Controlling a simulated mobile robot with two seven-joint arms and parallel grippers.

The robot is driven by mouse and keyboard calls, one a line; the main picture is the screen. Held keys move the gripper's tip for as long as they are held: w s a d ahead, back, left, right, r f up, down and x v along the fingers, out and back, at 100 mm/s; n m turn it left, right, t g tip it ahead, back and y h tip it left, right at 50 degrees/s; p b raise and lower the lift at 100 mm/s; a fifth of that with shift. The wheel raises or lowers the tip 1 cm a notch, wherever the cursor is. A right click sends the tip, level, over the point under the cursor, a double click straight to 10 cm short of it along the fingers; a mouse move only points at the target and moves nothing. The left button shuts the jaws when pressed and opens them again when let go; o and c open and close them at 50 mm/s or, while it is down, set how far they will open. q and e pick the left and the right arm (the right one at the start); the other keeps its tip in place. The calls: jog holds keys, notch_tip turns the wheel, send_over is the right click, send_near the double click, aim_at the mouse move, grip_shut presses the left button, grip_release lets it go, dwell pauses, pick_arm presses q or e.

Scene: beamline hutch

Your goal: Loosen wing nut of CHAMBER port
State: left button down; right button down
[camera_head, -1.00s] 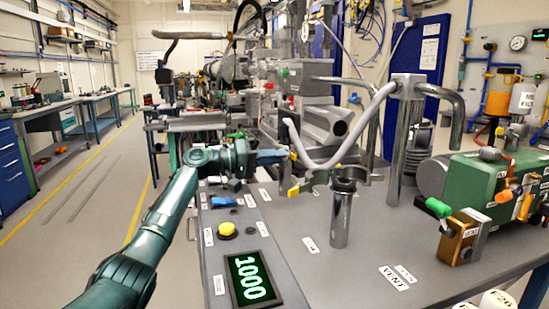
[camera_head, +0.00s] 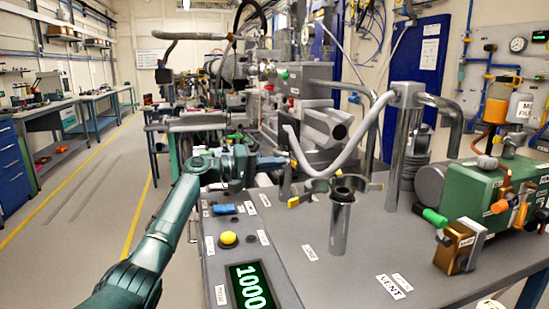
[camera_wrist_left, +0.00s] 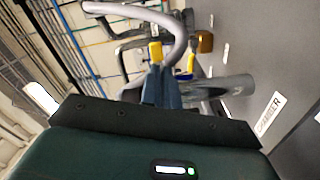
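The upright steel port (camera_head: 341,226) stands on the grey bench top. My right gripper is out of view.
A bent grey hose (camera_head: 345,157) hangs from a steel post (camera_head: 399,150) behind the port, close to my left gripper. A green pump (camera_head: 470,190) and a brass valve block (camera_head: 457,248) stand at right. A yellow button (camera_head: 228,238) and a display reading 1000 (camera_head: 255,287) are in front.

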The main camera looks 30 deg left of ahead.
pick_arm(q)
jog(key=n+p, duration=0.8)
jog(key=shift+r, duration=0.4)
jog(key=n+p, duration=0.9)
jog(key=n, duration=0.2)
jog(key=shift+w+n, duration=0.1)
jog(key=shift+n, duration=0.2)
jog(key=shift+a+n+p, duration=0.1)
jog(key=shift+n+p, duration=0.4)
jog(key=shift+n, duration=0.3)
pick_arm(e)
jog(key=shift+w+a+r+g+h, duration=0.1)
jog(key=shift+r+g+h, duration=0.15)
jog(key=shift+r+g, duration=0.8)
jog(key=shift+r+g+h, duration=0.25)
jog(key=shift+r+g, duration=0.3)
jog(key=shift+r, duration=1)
pick_arm(q)
jog(key=shift+f, duration=0.1)
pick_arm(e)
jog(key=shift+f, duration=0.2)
pick_arm(q)
jog(key=c, duration=2.1)
grip_release()
